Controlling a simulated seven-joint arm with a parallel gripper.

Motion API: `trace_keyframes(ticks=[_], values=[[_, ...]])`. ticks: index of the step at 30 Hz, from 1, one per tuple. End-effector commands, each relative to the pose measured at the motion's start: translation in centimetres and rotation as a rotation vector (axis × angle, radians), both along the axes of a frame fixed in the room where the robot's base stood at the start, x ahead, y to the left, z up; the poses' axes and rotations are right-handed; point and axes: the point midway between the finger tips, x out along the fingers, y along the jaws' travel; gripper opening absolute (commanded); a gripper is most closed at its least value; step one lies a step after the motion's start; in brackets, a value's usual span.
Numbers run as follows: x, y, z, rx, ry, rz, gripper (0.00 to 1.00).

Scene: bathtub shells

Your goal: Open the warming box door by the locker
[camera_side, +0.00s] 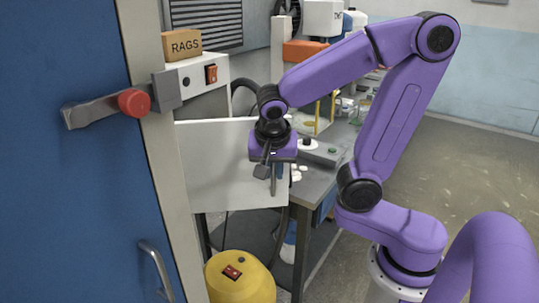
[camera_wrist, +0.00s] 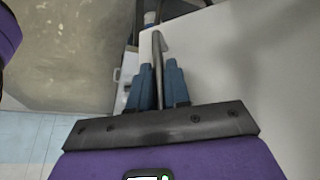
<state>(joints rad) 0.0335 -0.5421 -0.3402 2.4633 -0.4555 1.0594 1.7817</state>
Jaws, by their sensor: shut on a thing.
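The warming box (camera_side: 205,88) is a pale grey cabinet with an orange switch, right of the blue locker (camera_side: 60,190). Its flat white door (camera_side: 220,165) shows below the switch panel, and its face also fills the right of the wrist view (camera_wrist: 275,70). A slim grey bar handle (camera_side: 273,182) is near the door's right edge. My gripper (camera_side: 266,168) is at that edge, shut on the handle. In the wrist view the blue fingers of my gripper (camera_wrist: 157,88) flank the handle (camera_wrist: 158,48).
A grey latch with a red knob (camera_side: 135,103) juts out at the locker's edge. A RAGS box (camera_side: 183,45) sits on the warming box. A yellow drum (camera_side: 240,280) stands below the door. A cluttered bench (camera_side: 318,180) is behind my gripper. Open floor (camera_side: 480,170) lies right.

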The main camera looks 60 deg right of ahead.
Motion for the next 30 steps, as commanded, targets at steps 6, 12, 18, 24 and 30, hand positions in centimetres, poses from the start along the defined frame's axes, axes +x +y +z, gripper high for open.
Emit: trace_keyframes(ticks=[6,12,18,24,30], values=[[-2.4,4.3,0.1,-0.001,0.001,-0.149,0.0],[-4.0,8.4,0.1,-0.003,0.001,-0.293,0.0],[-5.0,12.7,0.0,-0.004,0.001,-0.441,0.0],[-5.3,17.0,0.0,-0.002,0.001,-0.496,0.0],[-5.2,20.2,0.0,-0.001,0.001,-0.495,0.0]])
